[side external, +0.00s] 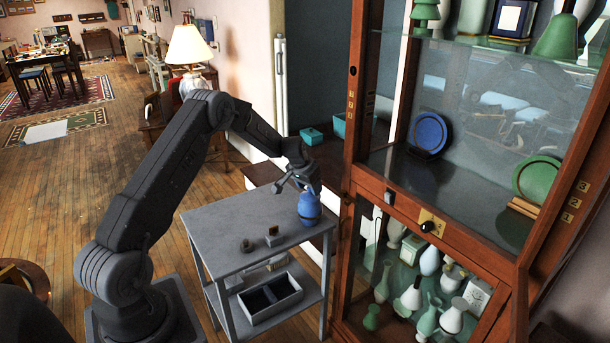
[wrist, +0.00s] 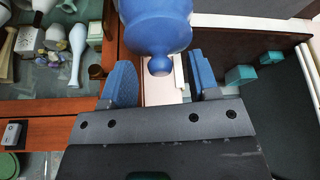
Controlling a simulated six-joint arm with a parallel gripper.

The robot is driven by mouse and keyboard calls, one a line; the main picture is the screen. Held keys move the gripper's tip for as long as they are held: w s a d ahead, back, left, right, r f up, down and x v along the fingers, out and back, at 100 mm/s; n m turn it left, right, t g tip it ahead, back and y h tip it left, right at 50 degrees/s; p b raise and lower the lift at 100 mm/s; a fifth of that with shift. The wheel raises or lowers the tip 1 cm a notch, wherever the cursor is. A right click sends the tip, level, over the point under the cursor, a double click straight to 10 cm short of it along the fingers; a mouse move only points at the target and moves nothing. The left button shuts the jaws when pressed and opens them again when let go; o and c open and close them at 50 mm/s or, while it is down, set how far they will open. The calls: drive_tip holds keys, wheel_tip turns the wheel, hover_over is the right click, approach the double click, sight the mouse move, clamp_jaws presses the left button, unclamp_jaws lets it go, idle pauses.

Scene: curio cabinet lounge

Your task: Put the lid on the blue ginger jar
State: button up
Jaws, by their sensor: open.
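The blue ginger jar (side external: 309,209) stands upright near the back right corner of the grey table (side external: 225,222). In the wrist view the blue jar (wrist: 156,20) shows at the top centre, and a blue lid knob (wrist: 160,66) points toward my gripper. The lid appears to sit on the jar; I cannot make out the seam. My gripper (side external: 303,185) is just above the jar's top. In the wrist view my gripper (wrist: 160,73) is open, its blue-padded fingers apart on either side of the knob, with gaps showing.
Two small dark items (side external: 272,236) stand on the table left of the jar. A divided bin (side external: 270,298) sits on the lower shelf. The tall wooden cabinet (side external: 345,170) with vases and plates rises close on the right. A lamp (side external: 189,48) stands behind.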

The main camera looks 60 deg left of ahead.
drive_tip(key=v, duration=1.3)
drive_tip(key=shift+r, duration=0.1)
drive_tip(key=s+d+r+m, duration=0.1)
drive_tip(key=s+d+r, duration=0.45)
drive_tip(key=d, duration=0.35)
drive_tip(key=s+d+r+m, duration=0.1)
drive_tip(key=s+d+r, duration=0.3)
drive_tip(key=d+r, duration=0.4)
drive_tip(key=s+d, duration=0.6)
drive_tip(key=s, duration=0.4)
drive_tip(key=s+d+m+t+h, duration=0.1)
drive_tip(key=s+d, duration=0.5)
drive_tip(key=s, duration=0.3)
drive_tip(key=shift+s+d+f, duration=0.35)
drive_tip(key=shift+s, duration=0.05)
